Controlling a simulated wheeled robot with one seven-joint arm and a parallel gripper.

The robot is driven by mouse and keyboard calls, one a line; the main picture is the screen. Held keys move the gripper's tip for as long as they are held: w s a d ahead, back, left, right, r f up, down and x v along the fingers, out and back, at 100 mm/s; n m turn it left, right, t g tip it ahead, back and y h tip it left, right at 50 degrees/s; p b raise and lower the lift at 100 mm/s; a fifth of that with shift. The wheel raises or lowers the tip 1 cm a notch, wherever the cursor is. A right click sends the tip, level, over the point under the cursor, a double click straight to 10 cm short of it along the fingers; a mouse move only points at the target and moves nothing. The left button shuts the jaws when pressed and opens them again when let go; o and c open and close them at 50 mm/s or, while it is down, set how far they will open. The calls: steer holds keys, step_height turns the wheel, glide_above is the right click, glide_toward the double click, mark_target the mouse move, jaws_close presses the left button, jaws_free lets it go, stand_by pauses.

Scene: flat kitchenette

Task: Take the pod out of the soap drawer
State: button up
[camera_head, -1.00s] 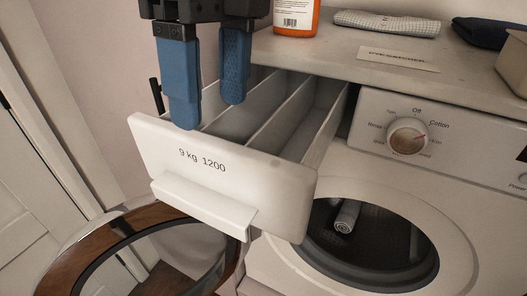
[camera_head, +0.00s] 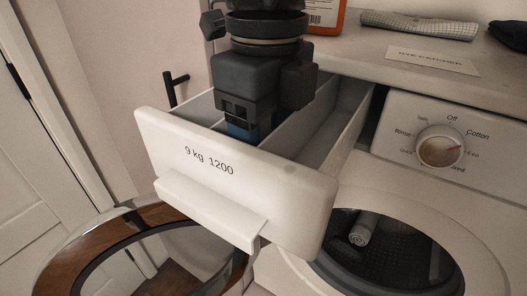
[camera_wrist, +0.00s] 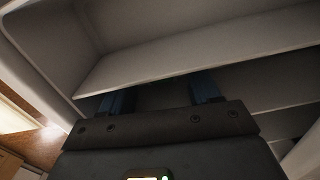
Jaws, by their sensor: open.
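The soap drawer (camera_head: 285,195) is pulled out, with a white front marked "9 kg 1200" and long compartments behind it. My gripper (camera_head: 240,131) points down into the drawer just behind its front. Only a bit of a blue finger shows there; the fingertips are hidden by the drawer front. In the wrist view, the two blue fingers of my gripper (camera_wrist: 161,97) stand apart, reaching down past a divider of the drawer (camera_wrist: 190,60). No pod shows in any view; the compartment floor around the fingertips is hidden or dark.
The washer's round door (camera_head: 95,250) stands open below the drawer, and a rolled grey item (camera_head: 362,229) lies in the drum. The counter above holds an orange bottle (camera_head: 327,17), a folded cloth (camera_head: 420,24) and a label card (camera_head: 433,60).

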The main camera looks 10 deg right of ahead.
steer(key=shift+f, duration=0.15)
steer(key=c, duration=0.8)
